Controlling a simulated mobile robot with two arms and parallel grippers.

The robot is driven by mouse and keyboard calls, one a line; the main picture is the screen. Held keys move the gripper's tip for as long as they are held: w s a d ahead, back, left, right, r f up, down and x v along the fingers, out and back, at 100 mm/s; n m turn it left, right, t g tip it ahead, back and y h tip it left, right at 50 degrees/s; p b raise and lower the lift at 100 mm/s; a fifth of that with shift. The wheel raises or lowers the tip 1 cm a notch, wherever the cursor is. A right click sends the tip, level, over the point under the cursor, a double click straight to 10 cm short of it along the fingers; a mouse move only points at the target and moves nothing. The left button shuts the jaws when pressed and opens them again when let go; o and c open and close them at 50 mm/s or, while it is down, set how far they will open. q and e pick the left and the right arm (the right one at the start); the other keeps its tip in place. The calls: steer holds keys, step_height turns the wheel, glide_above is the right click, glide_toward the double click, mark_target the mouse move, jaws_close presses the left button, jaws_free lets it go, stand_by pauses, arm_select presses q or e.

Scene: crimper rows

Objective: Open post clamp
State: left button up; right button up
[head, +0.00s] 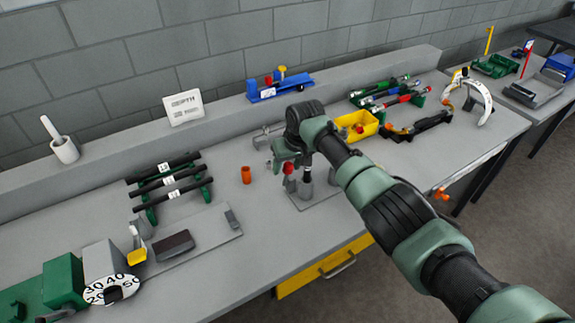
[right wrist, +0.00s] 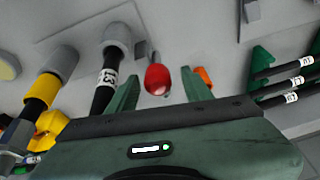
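The post clamp stands on a grey base plate (head: 300,203) at the middle of the bench, with a red knob (head: 289,169) on it. The red knob also shows in the right wrist view (right wrist: 157,79). A black rod with a white label (right wrist: 105,80) stands in a grey holder beside the knob. My right gripper (head: 284,160) is above the clamp and points down. In the right wrist view its green fingers (right wrist: 160,86) are apart, with the red knob between and beyond them; contact cannot be told. My arm hides part of the clamp. My left gripper is not in view.
An orange cylinder (head: 246,175) stands left of the clamp, and a rack of black labelled rods (head: 168,181) further left. A yellow bin (head: 356,124) is behind my right arm. A white sign (head: 183,108) stands on the back ledge. Bench between rack and clamp is mostly clear.

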steer(key=v, duration=0.7)
steer(key=shift+r+b, duration=0.35)
steer(key=shift+r, duration=0.05)
steer(key=shift+s, duration=0.15)
